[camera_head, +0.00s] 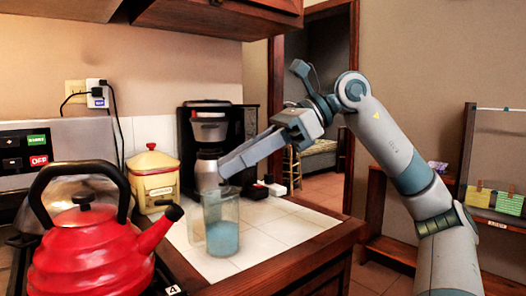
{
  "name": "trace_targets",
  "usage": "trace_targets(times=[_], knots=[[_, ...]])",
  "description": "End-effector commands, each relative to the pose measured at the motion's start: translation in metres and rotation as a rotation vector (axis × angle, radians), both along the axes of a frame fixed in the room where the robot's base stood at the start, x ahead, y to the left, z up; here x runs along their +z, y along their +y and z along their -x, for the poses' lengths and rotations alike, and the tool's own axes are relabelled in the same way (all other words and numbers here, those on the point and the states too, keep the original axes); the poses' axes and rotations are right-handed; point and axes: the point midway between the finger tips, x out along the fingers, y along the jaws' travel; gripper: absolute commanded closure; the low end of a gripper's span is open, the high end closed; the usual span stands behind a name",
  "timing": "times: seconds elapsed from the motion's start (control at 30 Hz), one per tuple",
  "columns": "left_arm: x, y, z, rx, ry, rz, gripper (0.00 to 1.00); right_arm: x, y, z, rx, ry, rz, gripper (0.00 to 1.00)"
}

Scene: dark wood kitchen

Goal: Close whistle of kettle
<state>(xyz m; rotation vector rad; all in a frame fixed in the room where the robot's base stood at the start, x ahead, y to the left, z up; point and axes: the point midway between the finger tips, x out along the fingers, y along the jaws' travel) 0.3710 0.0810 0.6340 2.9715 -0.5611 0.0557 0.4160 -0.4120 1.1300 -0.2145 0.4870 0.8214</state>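The red kettle (95,250) with a black handle and lid knob stands on the stove at the lower left. Its spout points up and right, and the black whistle (174,212) sits at the spout tip. I cannot tell whether the whistle is open or shut. My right gripper (224,168) reaches in from the right, above the counter, up and right of the whistle and apart from it. Its fingers are seen from the side and overlap, so their gap is unclear. Nothing shows between them. My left gripper is out of view.
A clear pitcher with blue contents (222,238) stands on the tiled counter (285,231), below my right gripper. A coffee maker (209,128) and a yellow canister (152,180) stand behind. A shiny pot (62,186) is behind the kettle.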

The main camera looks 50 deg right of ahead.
Motion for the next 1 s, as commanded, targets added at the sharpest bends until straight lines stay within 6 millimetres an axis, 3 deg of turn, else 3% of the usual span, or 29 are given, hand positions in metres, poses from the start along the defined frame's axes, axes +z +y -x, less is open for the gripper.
trace_targets(times=[0.33,1.0], knots=[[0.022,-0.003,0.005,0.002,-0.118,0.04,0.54,0.024,-0.032,0.029,0.0,0.0,0.0,0.7],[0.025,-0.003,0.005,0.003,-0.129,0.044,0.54,0.027,-0.036,0.032,0.0,0.002,0.001,0.7]])
